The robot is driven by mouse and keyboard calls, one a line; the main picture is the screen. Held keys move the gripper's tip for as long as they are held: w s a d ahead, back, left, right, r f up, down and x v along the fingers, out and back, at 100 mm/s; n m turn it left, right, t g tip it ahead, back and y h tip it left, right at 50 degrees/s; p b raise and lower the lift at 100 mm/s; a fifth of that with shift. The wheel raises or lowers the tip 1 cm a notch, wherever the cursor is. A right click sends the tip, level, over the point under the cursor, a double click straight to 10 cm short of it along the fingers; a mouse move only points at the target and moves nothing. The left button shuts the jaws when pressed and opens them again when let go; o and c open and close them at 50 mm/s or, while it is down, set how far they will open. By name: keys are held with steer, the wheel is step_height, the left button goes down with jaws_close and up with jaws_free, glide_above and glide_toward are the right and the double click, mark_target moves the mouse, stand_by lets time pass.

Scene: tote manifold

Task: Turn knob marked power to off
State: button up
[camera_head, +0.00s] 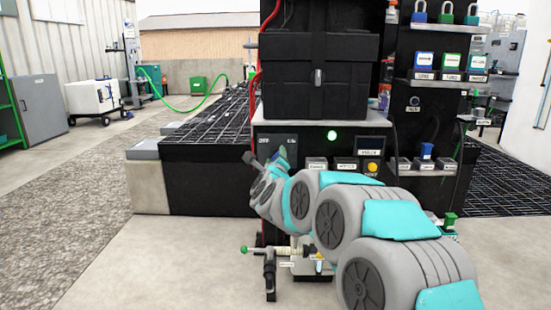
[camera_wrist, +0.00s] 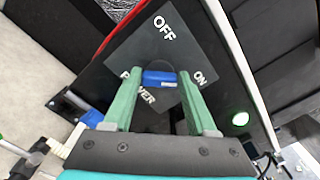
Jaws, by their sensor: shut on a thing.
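The power knob (camera_wrist: 159,79) shows in the wrist view as a small blue bar on a dark plate (camera_wrist: 130,48) lettered OFF, ON and POWER. OFF is at the top of the plate, ON at the right, and POWER is partly covered by my left finger. My gripper (camera_wrist: 160,76) has its two green fingers on either side of the blue bar, shut on it. I cannot tell exactly which mark the knob points to. In the head view my gripper (camera_head: 283,158) is at the panel below the OFF label, and my arm hides the knob.
A lit green lamp (camera_wrist: 240,119) is right of the plate; it also shows in the head view (camera_head: 332,135). A yellow button (camera_head: 373,167) and small labelled blocks are further right. A black box (camera_head: 318,75) stands above the panel. Valve piping (camera_head: 270,270) is below my arm.

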steer(key=shift+n, duration=0.3)
steer(key=n+p, duration=0.1)
steer(key=n, duration=0.2)
steer(key=shift+a+n, duration=0.1)
steer(key=shift+n, duration=0.3)
steer(key=n+p, duration=0.2)
steer(key=n, duration=0.2)
steer(key=shift+f+n, duration=0.15)
steer(key=shift+n, duration=0.15)
steer(key=shift+f+n+p, duration=0.2)
steer(key=shift+n+p, duration=0.8)
steer(key=shift+n, duration=1.15)
steer(key=shift+f+n+p, duration=0.15)
steer(key=shift+n+p, duration=0.8)
steer(key=shift+n, duration=1.2)
steer(key=o, duration=1.4)
steer(key=shift+c, duration=0.2)
